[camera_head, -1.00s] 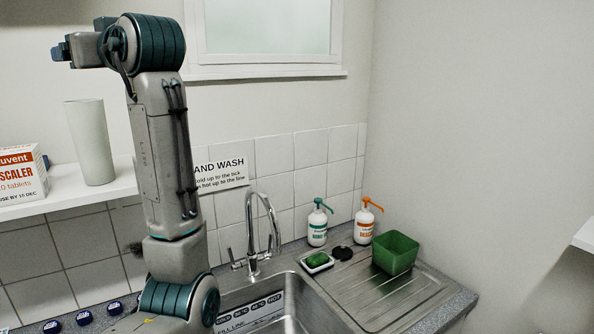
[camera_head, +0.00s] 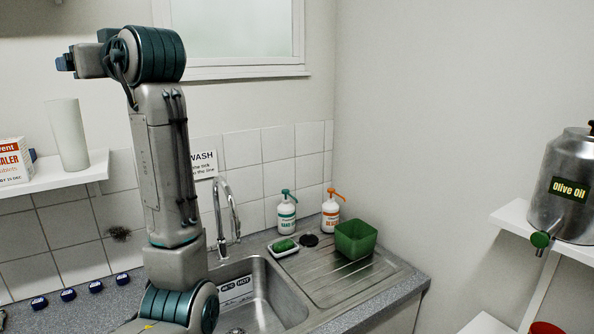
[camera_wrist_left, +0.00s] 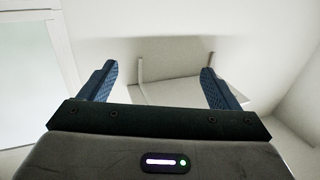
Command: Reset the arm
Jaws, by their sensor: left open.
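My left arm (camera_head: 170,165) stands raised at the left of the head view, with its upper part bent toward the left edge. Its gripper (camera_head: 66,62) is at the upper left, in front of the wall and above the shelf. In the left wrist view the gripper (camera_wrist_left: 157,85) is open, its two blue fingers wide apart with nothing between them. A pale wall and a pale shelf-like shape lie beyond the fingers. My right gripper is not in view.
The sink (camera_head: 262,290) has a tap (camera_head: 228,205). Two pump bottles (camera_head: 286,212) (camera_head: 331,213), a green sponge (camera_head: 285,245) and a green tub (camera_head: 356,238) stand beside it. A white shelf (camera_head: 75,174) holds a cup (camera_head: 68,135) and a box (camera_head: 14,162). An olive oil vessel (camera_head: 566,195) stands at right.

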